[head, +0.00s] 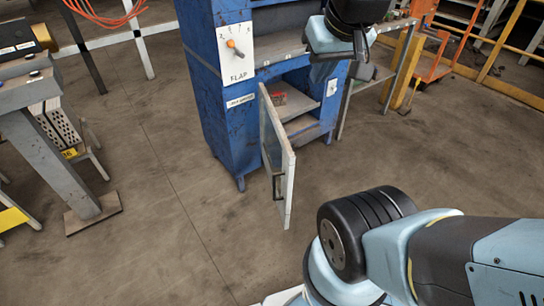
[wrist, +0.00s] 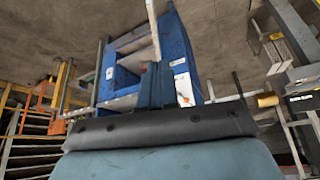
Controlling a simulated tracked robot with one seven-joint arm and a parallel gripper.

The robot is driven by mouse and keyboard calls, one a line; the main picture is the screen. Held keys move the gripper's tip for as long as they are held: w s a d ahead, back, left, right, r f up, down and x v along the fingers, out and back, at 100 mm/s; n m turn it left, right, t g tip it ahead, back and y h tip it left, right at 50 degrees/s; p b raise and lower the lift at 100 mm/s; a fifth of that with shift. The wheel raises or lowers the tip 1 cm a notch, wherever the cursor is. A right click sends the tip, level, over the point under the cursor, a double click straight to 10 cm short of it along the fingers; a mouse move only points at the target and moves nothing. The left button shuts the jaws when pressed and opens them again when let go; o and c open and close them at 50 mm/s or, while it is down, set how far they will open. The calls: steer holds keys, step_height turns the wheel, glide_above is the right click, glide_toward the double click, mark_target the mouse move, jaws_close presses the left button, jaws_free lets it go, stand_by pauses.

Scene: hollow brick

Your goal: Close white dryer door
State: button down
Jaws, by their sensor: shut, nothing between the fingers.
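The white dryer door (head: 278,158) stands wide open in the head view, swung out toward me from the left side of the blue cabinet's lower opening (head: 295,105). A dark handle (head: 277,187) is on its left face. My gripper (wrist: 155,86) shows in the wrist view with its fingers together and nothing between them. In the head view the end of my arm is above and to the right of the door, in front of the cabinet, and its fingertips are hard to make out. The door's pale edge (wrist: 153,28) shows beyond the fingers in the wrist view; contact is not clear.
The blue cabinet (head: 226,110) has a white FLAP panel (head: 238,55) with an orange knob. A metal table stands close to its right. A grey stand (head: 60,160) and a crate are at the left. The floor in front of the door is clear.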

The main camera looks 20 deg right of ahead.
steer(key=w+a+f+n+g+h, duration=0.2)
steer(key=w+f+n+g+h, duration=0.1)
steer(key=w+f+n, duration=0.55)
steer(key=w+a+f+n+g+h, duration=0.2)
steer(key=w+f+n+g, duration=0.1)
steer(key=w+f+n, duration=0.5)
steer(key=w+a+f+n+h, duration=0.2)
steer(key=f+n, duration=0.3)
steer(key=w+a+f+n+h, duration=0.1)
steer(key=w+a+f+n, duration=0.1)
steer(key=f+n, duration=0.35)
steer(key=n+h, duration=0.1)
steer(key=n, duration=0.7)
glide_toward(285, 170)
step_height(285, 170, down, 4)
steer(key=d, duration=0.2)
steer(key=shift+d+f, duration=0.1)
steer(key=shift+d, duration=0.25)
steer(key=shift+s+d, duration=0.1)
steer(key=shift+d, duration=0.55)
